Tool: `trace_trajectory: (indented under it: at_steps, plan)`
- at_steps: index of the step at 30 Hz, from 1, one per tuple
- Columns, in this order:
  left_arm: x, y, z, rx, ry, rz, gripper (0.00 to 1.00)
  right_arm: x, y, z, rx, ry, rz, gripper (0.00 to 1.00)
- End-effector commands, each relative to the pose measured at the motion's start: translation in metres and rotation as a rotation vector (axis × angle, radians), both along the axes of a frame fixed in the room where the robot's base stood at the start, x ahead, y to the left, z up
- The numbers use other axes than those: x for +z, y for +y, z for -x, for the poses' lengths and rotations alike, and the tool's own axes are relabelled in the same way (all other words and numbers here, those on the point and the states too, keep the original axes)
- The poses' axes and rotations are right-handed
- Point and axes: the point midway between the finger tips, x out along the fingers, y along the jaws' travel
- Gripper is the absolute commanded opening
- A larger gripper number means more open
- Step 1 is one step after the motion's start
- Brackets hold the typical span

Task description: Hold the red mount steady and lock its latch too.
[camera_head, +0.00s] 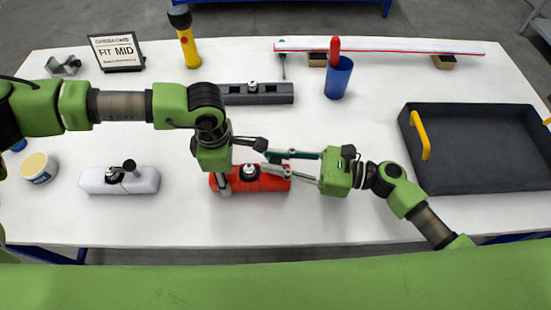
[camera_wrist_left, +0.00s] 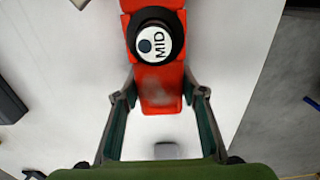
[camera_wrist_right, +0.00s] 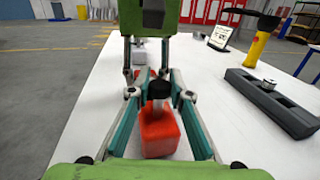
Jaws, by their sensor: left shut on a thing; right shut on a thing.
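The red mount (camera_head: 275,184) lies on the white table near its front edge. My left gripper (camera_wrist_left: 160,93) is shut on one end of it, with a finger on each side. In the left wrist view, a round black-rimmed dial marked MID (camera_wrist_left: 160,40) tops the mount. My right gripper (camera_wrist_right: 160,92) reaches in from the right above the mount and is shut on a dark upright part, apparently the latch handle (camera_wrist_right: 158,88). The red block (camera_wrist_right: 159,135) shows below its fingers. The fingers partly hide the latch, so I cannot tell its exact position.
A white mount (camera_head: 145,182) stands at left and a dark grey mount (camera_head: 270,95) behind. A FIT MID sign (camera_head: 117,52), a yellow flashlight (camera_head: 189,48) and a blue cup (camera_head: 339,78) stand farther back. A black tray (camera_head: 470,188) fills the right side.

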Motion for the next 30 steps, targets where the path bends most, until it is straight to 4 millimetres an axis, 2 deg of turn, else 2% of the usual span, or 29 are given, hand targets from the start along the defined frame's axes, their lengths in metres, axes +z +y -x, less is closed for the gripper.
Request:
trace_trajectory:
  at_steps: [18, 30]
  plan:
    - [0.0008, -0.0023, 0.0004, -0.004, 0.000, 0.005, 0.13, 0.0003, 0.0021, -0.0020, 0.573, 0.000, 0.000, 0.00]
    - [0.0010, -0.0026, 0.0003, -0.004, -0.001, 0.006, 0.13, -0.0011, 0.0021, -0.0004, 0.806, 0.000, 0.002, 0.00]
